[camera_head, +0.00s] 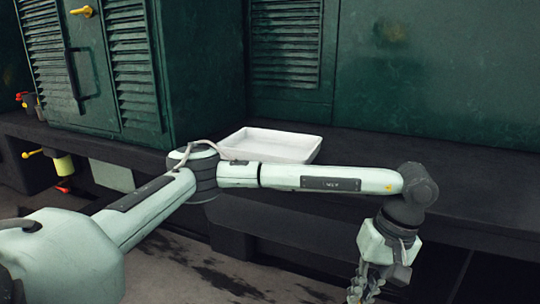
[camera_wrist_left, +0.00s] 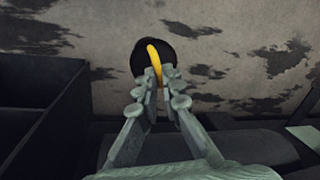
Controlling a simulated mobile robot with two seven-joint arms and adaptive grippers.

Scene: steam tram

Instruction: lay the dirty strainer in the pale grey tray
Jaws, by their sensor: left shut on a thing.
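The pale grey tray (camera_head: 272,142) stands on the dark ledge, partly hidden behind my left arm; no contents show in its visible part. My left gripper (camera_head: 364,292) points down at the bottom of the head view, in front of the ledge and to the right of the tray. In the left wrist view the fingers of this gripper (camera_wrist_left: 162,88) are shut on a dark round thing with a yellow curved handle (camera_wrist_left: 153,58), which I take for the strainer. Its lower part is hidden by the fingers. It does not show in the head view.
A green louvred cabinet (camera_head: 95,65) stands left of the tray, with a green panel wall (camera_head: 430,70) behind. The dark ledge (camera_head: 470,190) is bare to the right of the tray. A stained floor (camera_head: 200,270) lies below. Yellow and red fittings (camera_head: 62,165) stick out at far left.

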